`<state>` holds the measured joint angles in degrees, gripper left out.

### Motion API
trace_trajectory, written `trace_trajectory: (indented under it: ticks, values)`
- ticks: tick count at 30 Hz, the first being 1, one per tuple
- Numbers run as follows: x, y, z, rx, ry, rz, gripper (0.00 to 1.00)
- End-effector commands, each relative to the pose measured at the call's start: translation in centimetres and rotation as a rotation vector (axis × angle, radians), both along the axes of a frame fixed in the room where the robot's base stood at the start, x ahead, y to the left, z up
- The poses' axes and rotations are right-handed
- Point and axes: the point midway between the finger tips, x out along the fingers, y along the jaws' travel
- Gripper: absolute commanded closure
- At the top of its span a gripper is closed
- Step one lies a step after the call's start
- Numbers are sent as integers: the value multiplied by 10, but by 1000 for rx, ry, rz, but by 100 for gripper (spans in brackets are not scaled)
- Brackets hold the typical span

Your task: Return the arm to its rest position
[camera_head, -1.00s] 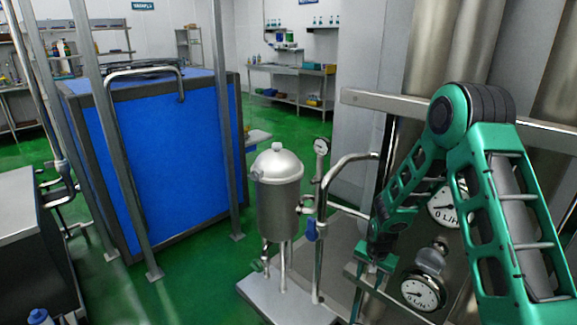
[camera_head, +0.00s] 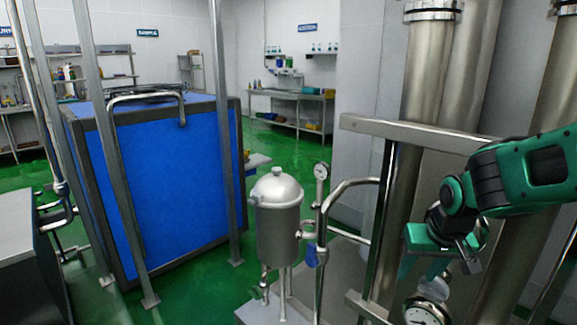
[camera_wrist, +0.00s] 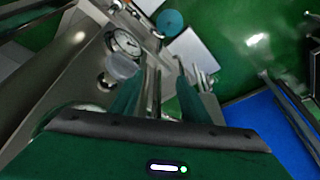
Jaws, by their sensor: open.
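My green arm reaches in from the right edge of the head view, folded up in front of the steel pipes. My gripper (camera_head: 440,262) is at its end, above the lower dial gauge (camera_head: 426,312). In the wrist view my gripper's two green fingers (camera_wrist: 158,98) stand apart, with nothing seen between them. A dial gauge (camera_wrist: 124,42) shows beyond the fingers in the wrist view.
A steel rail (camera_head: 420,137) and vertical pipes (camera_head: 425,80) stand close to my arm. A steel tank (camera_head: 277,225) with a small gauge (camera_head: 321,171) stands left of it. A blue-panelled box (camera_head: 180,170) is further left. Green floor is open behind.

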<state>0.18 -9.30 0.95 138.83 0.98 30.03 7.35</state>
Motion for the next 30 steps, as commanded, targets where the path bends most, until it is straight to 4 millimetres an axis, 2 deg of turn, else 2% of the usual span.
trace_trajectory:
  ticks: [3, 9, 11, 15, 18, 21, 25, 30]
  values:
    - [-27, -1, 19, -13, -26, 48, 58]
    - [-67, -2, 37, -33, -53, 122, 58]
    - [-85, -27, 33, -31, 0, 46, 58]
    - [-137, -75, 24, -6, 132, -138, 58]
    - [-176, -97, 20, 27, 218, -258, 58]
    - [-208, -109, 18, 63, 288, -352, 58]
    - [-230, -112, 17, 92, 336, -416, 58]
    - [-232, -113, 17, 95, 340, -422, 58]
